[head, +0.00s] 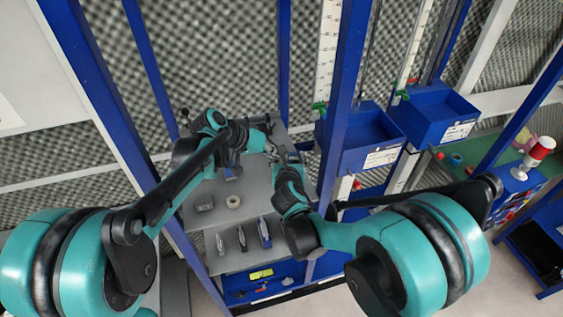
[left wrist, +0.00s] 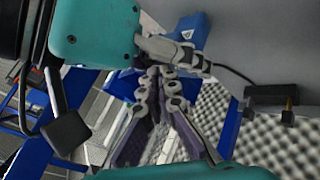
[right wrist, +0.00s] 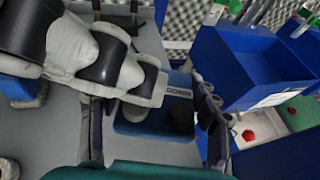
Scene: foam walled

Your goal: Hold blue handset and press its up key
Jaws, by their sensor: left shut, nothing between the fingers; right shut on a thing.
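The blue handset (right wrist: 133,122) is held between the fingers of my right gripper (right wrist: 155,112). Its label reading DOWN shows in the right wrist view, beside a dark round part. Part of the handset also shows in the left wrist view (left wrist: 196,27), with a small white symbol on it. My left gripper (left wrist: 160,74) is shut and empty, its tips close to the handset. In the right wrist view its pale fingers cross over the handset's upper part and hide the up key. I cannot tell whether they touch it. In the head view, both grippers meet above the grey table's far end.
Blue bins (head: 362,150) hang on posts to the right. A blue upright post (head: 338,110) stands just right of my right gripper.

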